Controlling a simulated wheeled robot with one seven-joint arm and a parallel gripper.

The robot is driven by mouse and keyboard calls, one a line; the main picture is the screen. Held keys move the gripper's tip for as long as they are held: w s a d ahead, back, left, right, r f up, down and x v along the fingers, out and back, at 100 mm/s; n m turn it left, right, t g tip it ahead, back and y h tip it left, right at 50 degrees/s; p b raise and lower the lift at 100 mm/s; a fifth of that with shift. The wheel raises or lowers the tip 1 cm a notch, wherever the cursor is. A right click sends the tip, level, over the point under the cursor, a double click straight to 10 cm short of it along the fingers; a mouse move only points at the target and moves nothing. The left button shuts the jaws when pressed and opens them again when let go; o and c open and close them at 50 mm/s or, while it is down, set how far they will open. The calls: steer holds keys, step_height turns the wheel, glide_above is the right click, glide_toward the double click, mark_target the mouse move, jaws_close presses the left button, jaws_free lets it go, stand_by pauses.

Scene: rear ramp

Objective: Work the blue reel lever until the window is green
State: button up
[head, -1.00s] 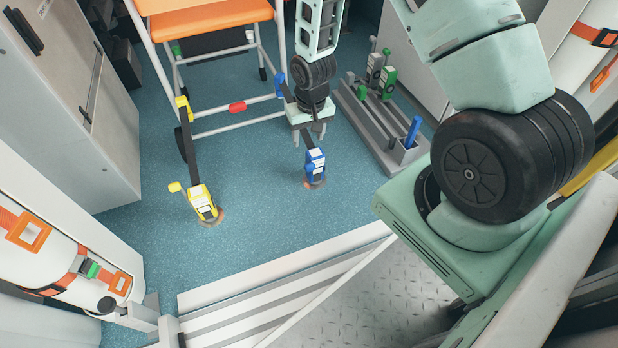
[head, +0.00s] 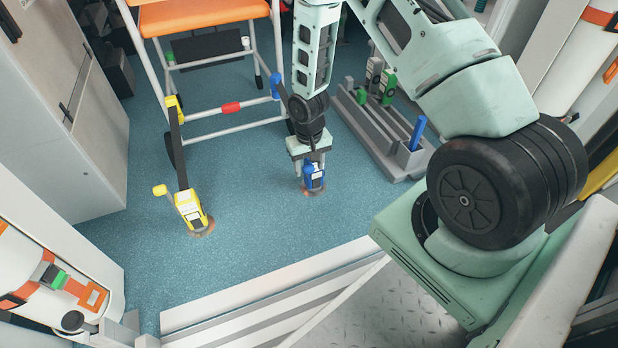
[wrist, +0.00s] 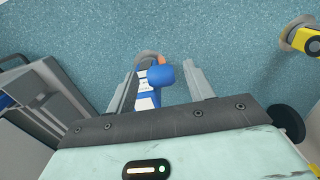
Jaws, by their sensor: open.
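The blue reel (head: 314,180) stands on the floor below my gripper (head: 309,168), with a white label on its body. In the wrist view its blue lever (wrist: 163,75), with a rounded end, shows between the two fingers of my gripper (wrist: 162,84). The fingers are apart, one on each side of the lever, with a gap on both sides. I cannot make out the reel's window or its colour. Part of the reel body shows below and left of the lever end in the wrist view.
A yellow reel (head: 191,212) stands on the floor to the left, strapped to the orange-topped stretcher (head: 205,16) behind. A grey rack (head: 384,138) with blue and green pieces is to the right. Blue floor (head: 250,255) in front is clear up to the ramp edge.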

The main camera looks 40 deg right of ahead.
steer(key=shift+f+b, duration=0.65)
steer(key=shift+f, duration=1.1)
jaws_close()
steer(key=r+p, duration=0.1)
steer(key=p, duration=0.1)
steer(key=w+g+p, duration=0.1)
steer(key=p, duration=0.1)
steer(key=shift+w+d+r+g, duration=0.1)
steer(key=shift+d+r+g, duration=0.1)
steer(key=shift+r+g, duration=0.15)
steer(key=shift+w+d+r+g+y+p, duration=0.25)
steer(key=shift+w+g+p, duration=0.15)
steer(key=shift+w+p, duration=0.45)
steer(key=shift+w+d+r+g+y+p, duration=0.2)
steer(key=shift+w+g+p, duration=0.15)
steer(key=shift+w+p, duration=0.5)
steer(key=shift+w+d+r+g+y+p, duration=0.15)
steer(key=shift+w+d+r+g+p, duration=0.2)
steer(key=shift+w+p, duration=0.5)
steer(key=shift+a+f, duration=0.1)
steer(key=shift+a, duration=0.05)
